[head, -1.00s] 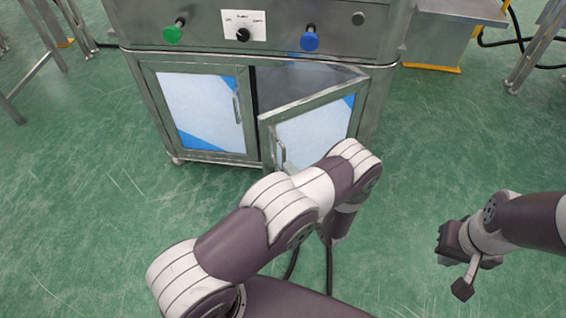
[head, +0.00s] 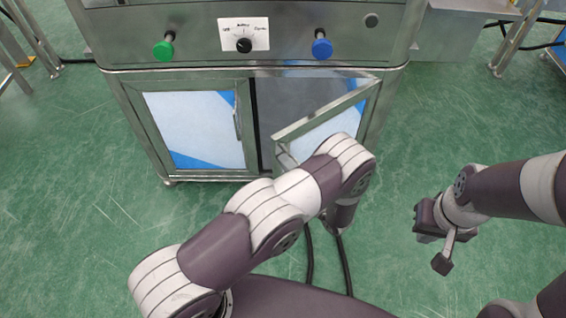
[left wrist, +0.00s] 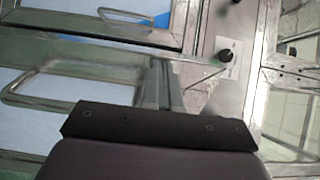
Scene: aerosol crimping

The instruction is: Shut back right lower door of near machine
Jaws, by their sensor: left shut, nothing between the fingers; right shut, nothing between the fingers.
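The right lower door (head: 322,128) of the near machine stands ajar in the head view. It is hinged on its right, and its free edge swings out towards me, leaving a dark gap beside the left lower door. My left gripper is hidden behind my own arm in the head view. In the left wrist view, my left gripper (left wrist: 164,85) is shut and empty, its fingers in front of the door frame; I cannot tell whether they touch. A bar handle (left wrist: 45,72) shows left of them. My right gripper (head: 440,240) is shut and empty, over the floor at right.
The left lower door (head: 200,130) is closed. Above the doors is a panel with a green knob (head: 163,50), a black selector (head: 243,45) and a blue knob (head: 322,48). Green floor is free on both sides. Metal table legs stand at the back left and right.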

